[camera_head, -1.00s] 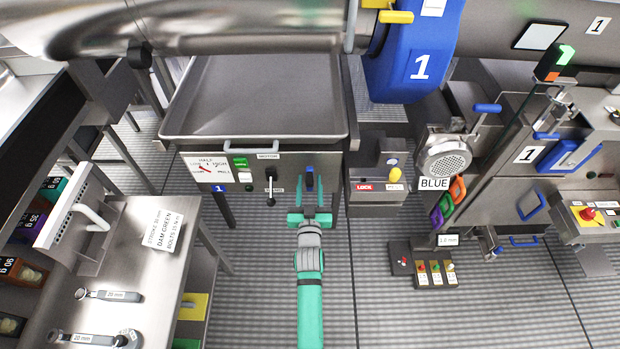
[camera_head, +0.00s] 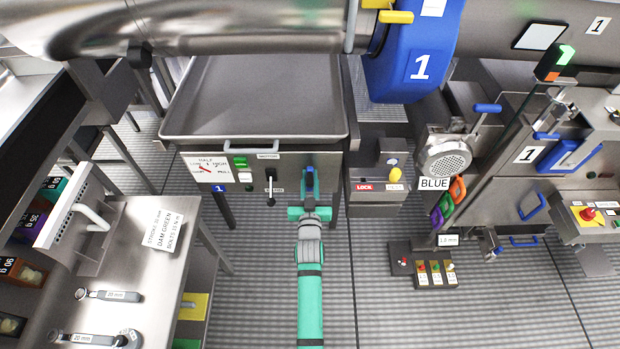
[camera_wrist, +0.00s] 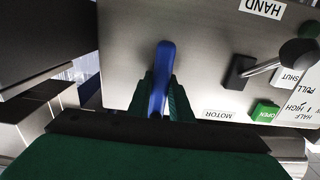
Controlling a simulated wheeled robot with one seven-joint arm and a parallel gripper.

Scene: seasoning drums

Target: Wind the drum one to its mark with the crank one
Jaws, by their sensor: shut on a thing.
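A blue handle (camera_head: 310,176) stands out from the steel front panel below the tray, right of a black lever. It could be crank one, but I see no number on it. My gripper (camera_head: 310,193) is shut on it. In the wrist view the blue handle (camera_wrist: 162,62) lies between the two green fingers of my gripper (camera_wrist: 161,100). A steel drum (camera_head: 235,28) lies across the top, with a blue part (camera_head: 395,80) marked 1 at its right. I cannot make out a mark on the drum.
The panel carries a black lever (camera_head: 270,187), a green button (camera_head: 240,163) and a HALF/HIGH dial plate (camera_head: 207,168). A LOCK box (camera_head: 375,180) stands close right of my gripper. A steel bench (camera_head: 140,260) with wrenches is at left. The floor around my arm is clear.

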